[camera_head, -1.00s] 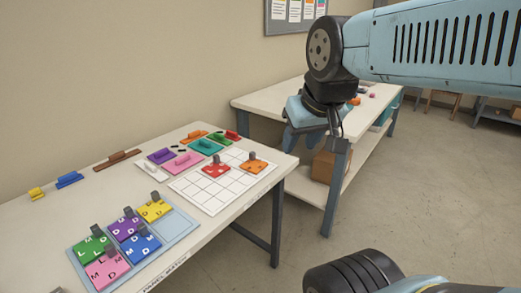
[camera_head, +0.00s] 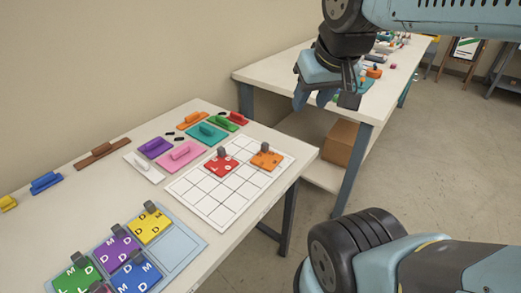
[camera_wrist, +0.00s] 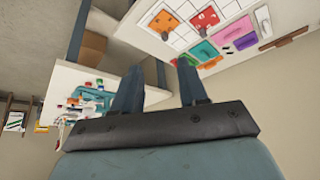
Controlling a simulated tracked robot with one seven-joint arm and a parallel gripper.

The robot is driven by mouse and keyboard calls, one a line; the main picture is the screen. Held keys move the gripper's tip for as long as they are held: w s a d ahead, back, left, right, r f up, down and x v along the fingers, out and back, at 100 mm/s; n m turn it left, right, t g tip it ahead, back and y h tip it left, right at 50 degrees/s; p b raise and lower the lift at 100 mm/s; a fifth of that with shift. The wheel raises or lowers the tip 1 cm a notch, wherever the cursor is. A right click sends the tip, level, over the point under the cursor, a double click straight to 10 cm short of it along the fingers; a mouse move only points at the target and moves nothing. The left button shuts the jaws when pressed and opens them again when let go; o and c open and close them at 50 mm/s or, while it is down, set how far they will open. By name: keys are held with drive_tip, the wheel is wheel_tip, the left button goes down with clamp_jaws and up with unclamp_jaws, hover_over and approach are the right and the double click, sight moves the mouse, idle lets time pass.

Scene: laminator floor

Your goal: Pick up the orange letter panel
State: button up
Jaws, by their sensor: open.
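The orange letter panel (camera_head: 266,160) lies on the white grid board (camera_head: 216,209), near its far right corner, with a dark grey grip block standing on it. It also shows in the wrist view (camera_wrist: 163,21), near the top. A red letter panel (camera_head: 221,166) lies just left of it on the same board. My gripper (camera_head: 312,102) is in the air beyond and to the right of the board, in front of the second table. Its two fingers (camera_wrist: 157,90) are apart with nothing between them.
A light blue tray (camera_head: 181,244) holds yellow, purple, blue and green letter panels. Several coloured handled plates, such as a teal one (camera_head: 207,135), lie behind the board. The second table (camera_head: 290,68) stands behind, with a cardboard box (camera_head: 340,143) below.

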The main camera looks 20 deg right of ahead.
drive_tip(key=shift+o, duration=1.1)
drive_tip(key=shift+w, duration=0.2)
drive_tip(key=n+g, duration=0.6)
drive_tip(key=n, duration=0.2)
hover_over(267, 144)
wheel_tip(267, 144, down, 19)
drive_tip(key=f, duration=0.7)
drive_tip(key=shift+s+a+f, duration=0.1)
drive_tip(key=shift+s+a, duration=0.1)
drive_tip(key=shift+a, duration=0.1)
drive_tip(key=shift+w+d+f, duration=0.1)
drive_tip(key=shift+f, duration=1.4)
drive_tip(key=shift+w+d+f, duration=0.1)
drive_tip(key=shift+f, duration=1.4)
drive_tip(key=shift+c, duration=0.5)
clamp_jaws()
